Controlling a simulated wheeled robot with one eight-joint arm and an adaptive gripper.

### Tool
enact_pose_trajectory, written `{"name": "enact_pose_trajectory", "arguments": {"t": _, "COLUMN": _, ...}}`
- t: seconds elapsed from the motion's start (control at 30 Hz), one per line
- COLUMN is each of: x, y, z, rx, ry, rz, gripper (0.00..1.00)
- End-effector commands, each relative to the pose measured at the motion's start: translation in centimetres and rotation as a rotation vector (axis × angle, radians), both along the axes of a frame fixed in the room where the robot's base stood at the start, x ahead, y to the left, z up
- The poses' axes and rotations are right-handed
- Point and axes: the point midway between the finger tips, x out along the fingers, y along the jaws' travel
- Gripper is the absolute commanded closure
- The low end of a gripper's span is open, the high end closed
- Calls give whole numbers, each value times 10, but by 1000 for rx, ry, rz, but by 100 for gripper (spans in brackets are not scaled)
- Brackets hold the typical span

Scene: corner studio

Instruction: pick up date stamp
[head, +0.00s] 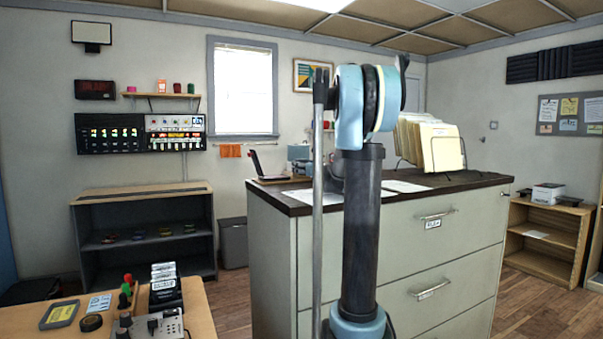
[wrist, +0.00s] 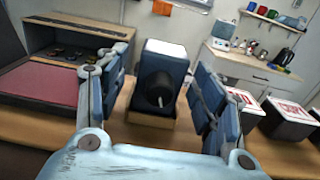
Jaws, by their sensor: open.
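In the wrist view, a boxy dark thing with a pale top, a round black knob and a tan base appears to be the date stamp (wrist: 161,93). It stands upright on a brown wooden top, and I read no marking on it. My gripper (wrist: 159,88) is open, with one blue finger to the left of the stamp and one to the right. The stamp lies beyond and between the fingers in the picture; I see no contact. In the head view my arm blocks part of the cabinet top, and I cannot make out the stamp there.
The drawer cabinet (head: 405,250) carries a wire rack of folders (head: 430,145) and loose papers. In the wrist view, a maroon pad (wrist: 50,92) lies left of the gripper, and white-topped boxes with red labels (wrist: 290,113) stand to the right, close to the right finger.

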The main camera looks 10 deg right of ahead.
Motion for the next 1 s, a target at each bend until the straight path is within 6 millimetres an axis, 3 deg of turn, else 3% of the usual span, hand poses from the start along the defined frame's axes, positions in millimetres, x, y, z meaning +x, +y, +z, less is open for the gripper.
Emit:
{"name": "enact_pose_trajectory", "arguments": {"t": 0.2, "x": 22, "y": 8, "z": 0, "rx": 0, "ry": 0, "rz": 1, "gripper": 38}}
{"name": "enact_pose_trajectory", "arguments": {"t": 0.43, "x": 24, "y": 8, "z": 0, "rx": 0, "ry": 0, "rz": 0, "gripper": 38}}
{"name": "enact_pose_trajectory", "arguments": {"t": 0.67, "x": 24, "y": 8, "z": 0, "rx": 0, "ry": 0, "rz": 0, "gripper": 88}}
{"name": "enact_pose_trajectory", "arguments": {"t": 1.0, "x": 23, "y": 8, "z": 1, "rx": 0, "ry": 0, "rz": 1, "gripper": 90}}
